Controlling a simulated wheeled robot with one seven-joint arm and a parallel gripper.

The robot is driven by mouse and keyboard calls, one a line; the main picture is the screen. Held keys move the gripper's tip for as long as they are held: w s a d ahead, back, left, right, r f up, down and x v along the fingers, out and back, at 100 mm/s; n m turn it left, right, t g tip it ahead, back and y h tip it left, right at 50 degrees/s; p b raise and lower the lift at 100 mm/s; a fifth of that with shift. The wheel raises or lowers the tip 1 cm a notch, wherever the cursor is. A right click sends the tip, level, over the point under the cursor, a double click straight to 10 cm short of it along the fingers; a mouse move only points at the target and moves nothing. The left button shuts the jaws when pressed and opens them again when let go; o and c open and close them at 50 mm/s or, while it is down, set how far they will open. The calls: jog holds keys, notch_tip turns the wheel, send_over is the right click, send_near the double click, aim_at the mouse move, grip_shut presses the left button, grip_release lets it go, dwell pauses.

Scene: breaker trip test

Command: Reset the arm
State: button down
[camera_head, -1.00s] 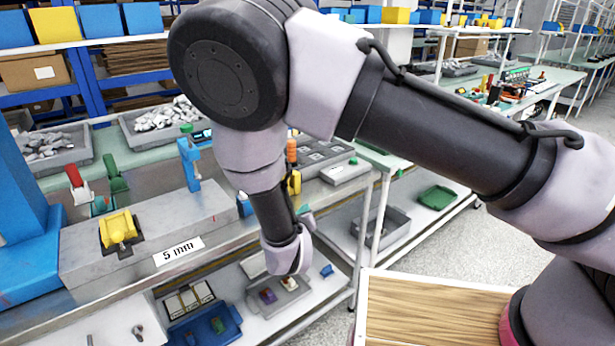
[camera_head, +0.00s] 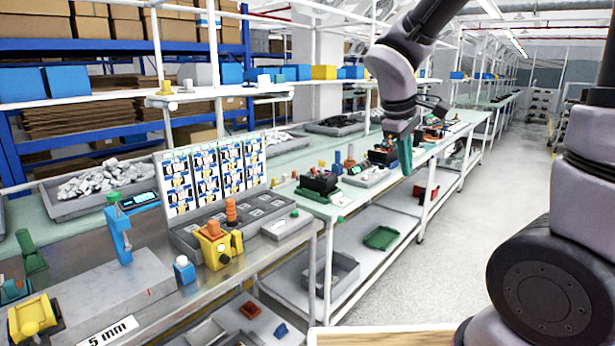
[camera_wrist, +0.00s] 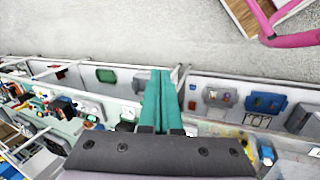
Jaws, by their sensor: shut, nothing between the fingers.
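My gripper (camera_head: 405,154) hangs in the air in the upper middle of the head view, in front of the long workbench row, with its green fingers pointing down. In the wrist view its two green fingers (camera_wrist: 161,88) lie side by side, shut, with nothing held. The arm reaches in from the upper right of the head view. The gripper touches nothing that I can see.
The near bench holds a yellow block fixture (camera_head: 217,246), a blue stand (camera_head: 119,232), a "5 mm" block (camera_head: 110,300) and a picture board (camera_head: 212,170). A green tray (camera_head: 381,237) lies on a lower shelf. The aisle floor (camera_head: 470,240) at right is clear.

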jog(key=s+d+r+m+t+y, duration=0.3)
jog(key=s+r+m+t+y, duration=0.1)
jog(key=s+r+m, duration=0.6)
notch_tip(320, 180, up, 2)
jog(key=shift+r+m+t+y, duration=0.1)
jog(key=shift+m+t+y, duration=0.35)
jog(key=shift+m, duration=0.75)
jog(key=shift+s+d, duration=0.1)
